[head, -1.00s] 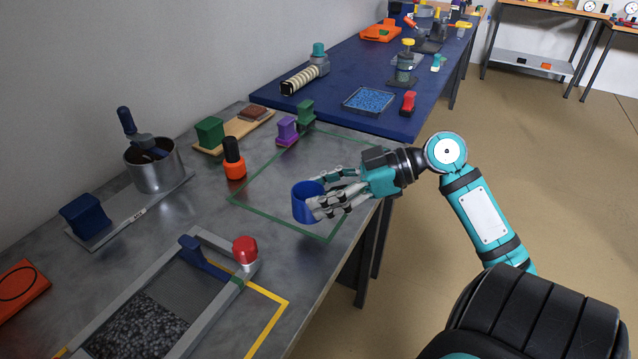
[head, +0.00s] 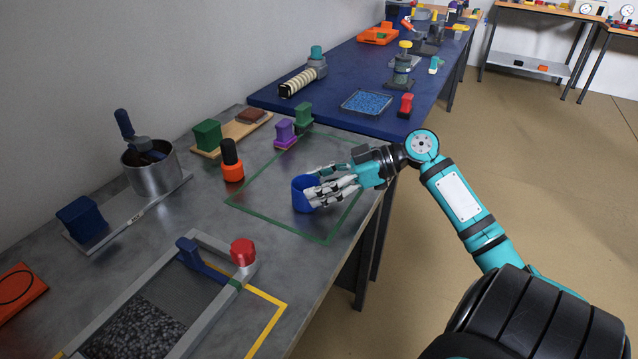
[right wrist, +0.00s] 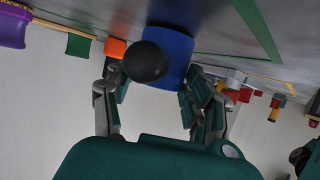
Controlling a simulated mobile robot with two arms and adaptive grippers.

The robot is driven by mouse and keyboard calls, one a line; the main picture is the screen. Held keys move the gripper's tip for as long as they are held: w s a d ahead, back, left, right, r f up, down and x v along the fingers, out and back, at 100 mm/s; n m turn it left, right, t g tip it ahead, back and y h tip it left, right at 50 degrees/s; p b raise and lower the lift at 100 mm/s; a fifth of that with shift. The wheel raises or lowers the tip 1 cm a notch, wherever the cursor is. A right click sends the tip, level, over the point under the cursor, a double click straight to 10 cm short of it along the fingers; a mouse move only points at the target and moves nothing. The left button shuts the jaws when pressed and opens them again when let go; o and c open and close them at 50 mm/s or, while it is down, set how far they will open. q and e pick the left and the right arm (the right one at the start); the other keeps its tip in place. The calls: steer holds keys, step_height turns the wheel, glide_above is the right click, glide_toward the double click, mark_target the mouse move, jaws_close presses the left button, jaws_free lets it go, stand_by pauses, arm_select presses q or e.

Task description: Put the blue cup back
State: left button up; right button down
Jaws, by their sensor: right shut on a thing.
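The blue cup (head: 300,195) is at the middle of the head view, roughly upright, over the area inside the green outline (head: 275,228) on the grey table. My right gripper (head: 314,192) is shut on it from the right, with its fingers along the cup's sides. I cannot tell whether the cup's base touches the table. In the right wrist view the cup (right wrist: 178,45) shows between the fingers, and a dark round shape overlaps it. My left gripper is not in view.
An orange bottle with a black top (head: 232,165) stands left of the outline. Purple (head: 285,133) and green (head: 303,115) blocks stand near its far edge. A metal pot (head: 150,172) is at left, and a framed tray with a red knob (head: 243,252) is in front.

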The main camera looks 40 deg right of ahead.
steer(key=shift+f, duration=0.1)
steer(key=c, duration=0.8)
jaws_free()
steer(key=o, duration=0.3)
